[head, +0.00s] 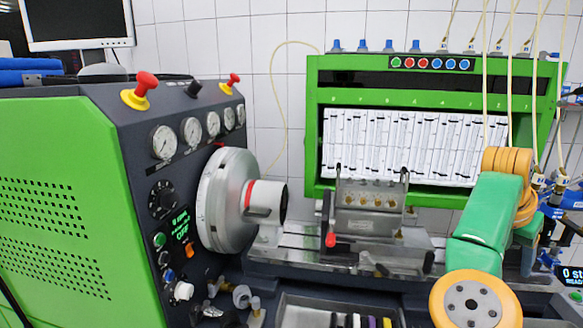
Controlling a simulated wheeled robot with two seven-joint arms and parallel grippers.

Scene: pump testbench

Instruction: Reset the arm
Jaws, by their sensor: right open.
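My right arm (488,220), with green links and orange joints, stands folded at the right of the head view, in front of the bench. My right gripper (536,252) is a small dark shape beyond the arm, partly hidden by it. It is open, and I see nothing held in it. My left arm and left gripper are not in view.
The green pump testbench (60,190) fills the left, with gauges, red knobs and a silver chuck (225,200). A metal fixture (368,210) sits on the bed. A green-framed panel of tubes (415,145) stands behind. Hoses hang at right. A tray (340,304) lies in front.

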